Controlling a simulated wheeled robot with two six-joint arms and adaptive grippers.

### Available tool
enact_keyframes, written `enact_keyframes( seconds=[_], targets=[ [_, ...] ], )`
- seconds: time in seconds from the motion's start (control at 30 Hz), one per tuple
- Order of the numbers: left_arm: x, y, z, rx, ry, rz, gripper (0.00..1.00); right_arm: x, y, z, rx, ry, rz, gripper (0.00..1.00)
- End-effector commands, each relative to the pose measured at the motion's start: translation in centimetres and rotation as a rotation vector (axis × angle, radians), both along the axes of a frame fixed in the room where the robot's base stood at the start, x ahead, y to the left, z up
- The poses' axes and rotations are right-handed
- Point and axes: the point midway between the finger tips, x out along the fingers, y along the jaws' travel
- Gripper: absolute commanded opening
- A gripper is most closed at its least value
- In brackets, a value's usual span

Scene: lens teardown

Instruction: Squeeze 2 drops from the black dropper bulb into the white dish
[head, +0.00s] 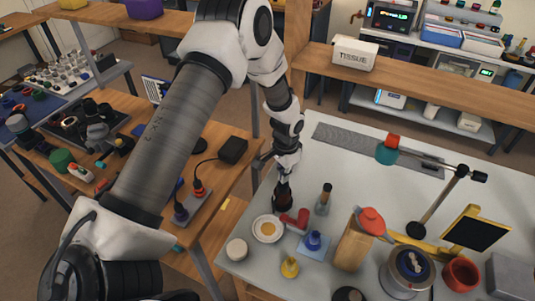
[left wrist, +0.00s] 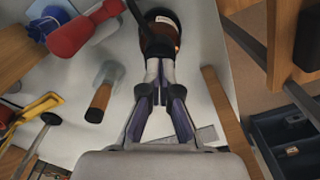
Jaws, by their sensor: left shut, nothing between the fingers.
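The white dish (head: 256,234) stands near the table's left edge, with a round amber patch in its middle. Just behind it is a dark amber bottle (head: 283,203). In the left wrist view the amber bottle (left wrist: 163,42) has a pale label and sits just beyond my left fingertips. My left gripper (head: 284,178) points down over the bottle; in its own view the gripper (left wrist: 160,76) has its fingertips together and empty. I cannot clearly make out the black dropper bulb; a dark strip near the bottle may belong to it. My right gripper is not in view.
A red tool (head: 298,217) lies right of the dish. A wooden block (head: 353,245) is farther right.

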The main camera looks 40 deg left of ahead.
Motion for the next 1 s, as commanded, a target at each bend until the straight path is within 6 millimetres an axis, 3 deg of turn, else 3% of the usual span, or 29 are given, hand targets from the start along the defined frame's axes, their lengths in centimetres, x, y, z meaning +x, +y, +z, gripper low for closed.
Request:
enact_keyframes(
  seconds=[0.53, 1.0],
  targets=[
    [0.0, 0.0, 3.1, -0.001, 0.001, 0.0, 0.0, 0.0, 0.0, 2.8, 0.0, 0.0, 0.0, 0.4],
    [0.0, 0.0, 3.0, 0.0, 0.001, 0.0, 0.0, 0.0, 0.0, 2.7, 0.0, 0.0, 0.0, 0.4]
  ],
)
